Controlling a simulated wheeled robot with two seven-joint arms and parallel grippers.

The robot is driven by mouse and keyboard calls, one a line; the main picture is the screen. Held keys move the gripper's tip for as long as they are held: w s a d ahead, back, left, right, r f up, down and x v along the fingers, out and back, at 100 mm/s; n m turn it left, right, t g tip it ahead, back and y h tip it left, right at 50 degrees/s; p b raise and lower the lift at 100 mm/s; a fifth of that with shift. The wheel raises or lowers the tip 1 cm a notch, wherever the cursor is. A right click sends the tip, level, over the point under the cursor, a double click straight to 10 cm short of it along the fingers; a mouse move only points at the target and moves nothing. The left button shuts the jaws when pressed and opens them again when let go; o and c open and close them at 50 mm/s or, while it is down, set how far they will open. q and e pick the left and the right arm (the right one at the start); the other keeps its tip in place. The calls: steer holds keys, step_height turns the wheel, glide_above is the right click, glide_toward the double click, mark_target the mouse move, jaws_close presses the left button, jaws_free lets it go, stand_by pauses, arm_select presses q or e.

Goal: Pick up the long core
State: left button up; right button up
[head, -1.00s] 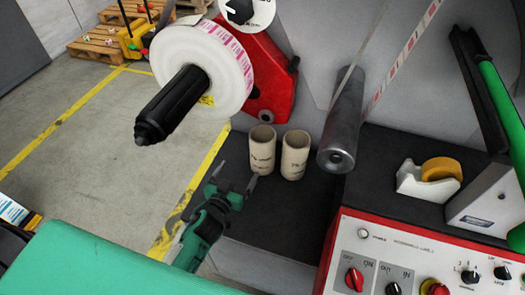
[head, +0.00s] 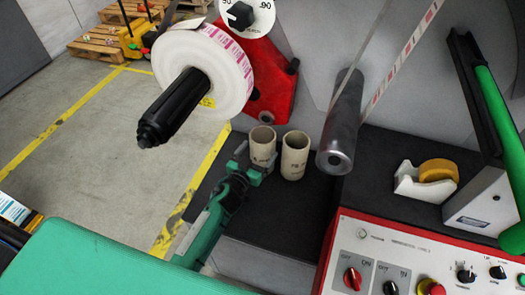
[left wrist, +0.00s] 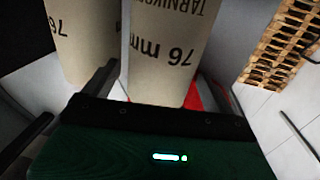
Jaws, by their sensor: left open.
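Two tan cardboard cores stand upright side by side on the dark machine top: the left core (head: 262,146) and the right core (head: 294,156). They look close in height, and I cannot tell which is the long one. My left gripper (head: 255,168) is open at the left core's lower part, its fingers near both sides; contact is unclear. In the left wrist view, one core marked "76 mm" (left wrist: 165,50) stands close in front of the gripper, its text upside down. Another core (left wrist: 85,40) is to its left. My right gripper is not visible.
A grey steel roller (head: 342,125) is just right of the cores. A label roll (head: 228,70) on a black spindle (head: 172,110) is above left. A tape dispenser (head: 408,182) and a red-edged control panel (head: 430,262) are at right. Floor lies to the left.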

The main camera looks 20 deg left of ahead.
mark_target(268, 135)
arm_select(q)
steer(key=shift+w+d+r+p, duration=0.15)
steer(key=shift+w, duration=1.05)
steer(key=shift+w+d+r+p, duration=0.15)
steer(key=shift+w, duration=1)
steer(key=c, duration=0.9)
steer(key=shift+o, duration=0.2)
steer(key=shift+r, duration=0.15)
